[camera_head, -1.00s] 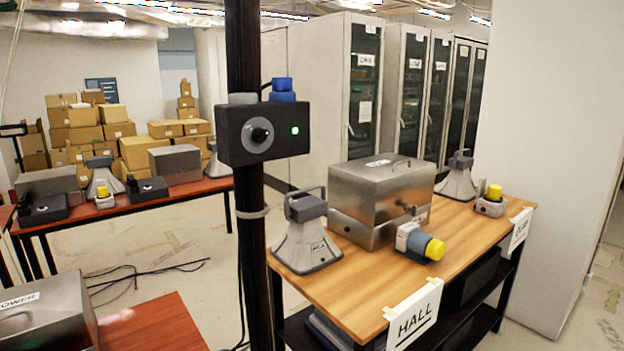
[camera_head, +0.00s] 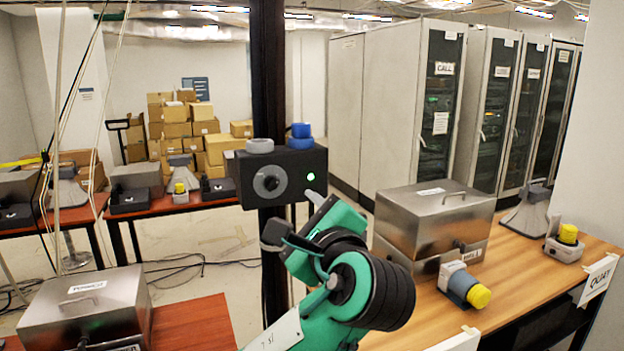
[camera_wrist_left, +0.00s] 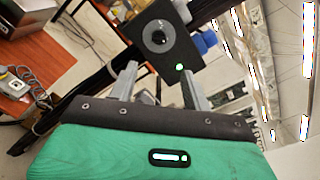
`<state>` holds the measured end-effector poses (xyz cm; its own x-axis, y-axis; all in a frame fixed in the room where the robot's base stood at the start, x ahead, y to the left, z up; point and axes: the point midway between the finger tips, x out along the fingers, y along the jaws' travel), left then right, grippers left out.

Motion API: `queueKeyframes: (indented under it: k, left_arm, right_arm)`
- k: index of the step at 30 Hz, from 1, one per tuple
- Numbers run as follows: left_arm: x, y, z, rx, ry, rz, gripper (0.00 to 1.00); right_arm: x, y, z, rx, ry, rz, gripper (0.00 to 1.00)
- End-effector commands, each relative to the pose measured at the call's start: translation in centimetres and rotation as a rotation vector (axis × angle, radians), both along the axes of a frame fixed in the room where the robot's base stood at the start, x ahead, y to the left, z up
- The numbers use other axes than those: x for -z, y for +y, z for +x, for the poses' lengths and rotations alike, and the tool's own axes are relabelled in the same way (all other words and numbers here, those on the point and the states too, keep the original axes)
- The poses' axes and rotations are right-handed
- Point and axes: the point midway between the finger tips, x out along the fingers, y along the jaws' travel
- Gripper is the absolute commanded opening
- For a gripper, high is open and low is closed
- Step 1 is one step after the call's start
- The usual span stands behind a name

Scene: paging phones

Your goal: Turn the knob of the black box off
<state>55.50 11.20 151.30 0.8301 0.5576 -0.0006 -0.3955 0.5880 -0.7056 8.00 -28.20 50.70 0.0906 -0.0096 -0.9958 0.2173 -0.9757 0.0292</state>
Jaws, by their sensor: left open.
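The black box (camera_head: 280,175) is fixed to a dark upright post. The knob's marking is too small to read. My left gripper (camera_head: 300,212) is just below and in front of the box, at its right side. In the left wrist view, the open jaws (camera_wrist_left: 160,68) point at the box (camera_wrist_left: 160,40), with the knob (camera_wrist_left: 158,38) ahead of and between the fingers, apart from them. Nothing is between the fingers. My right gripper is not in view.
A grey disc (camera_head: 260,145) and blue knob-like parts (camera_head: 301,138) sit on the box. The post (camera_head: 269,80) runs above and below it. To the right, a wooden table (camera_head: 535,268) holds a metal case (camera_head: 435,220) and a yellow-capped device (camera_head: 465,287). Another metal case (camera_head: 85,310) stands lower left.

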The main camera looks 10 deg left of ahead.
Motion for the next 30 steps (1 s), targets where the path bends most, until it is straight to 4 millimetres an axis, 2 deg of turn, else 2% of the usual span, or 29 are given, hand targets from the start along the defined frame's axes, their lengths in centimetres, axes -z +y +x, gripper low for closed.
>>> queueKeyframes:
  k: [5,12,24,30]
  left_arm:
    - [-0.6,0.4,0.0,-0.005,-0.005,0.007,0.49]
    - [-0.7,2.0,2.2,-0.009,-0.003,0.008,0.49]
    - [-0.8,6.3,8.7,-0.006,0.001,0.004,0.49]
    - [-0.6,7.5,10.6,-0.004,-0.001,0.004,0.49]
  right_arm:
    - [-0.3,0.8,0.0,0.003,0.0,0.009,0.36]
    - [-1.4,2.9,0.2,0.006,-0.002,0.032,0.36]
    - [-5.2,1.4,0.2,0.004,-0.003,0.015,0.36]
    - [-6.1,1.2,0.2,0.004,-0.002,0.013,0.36]
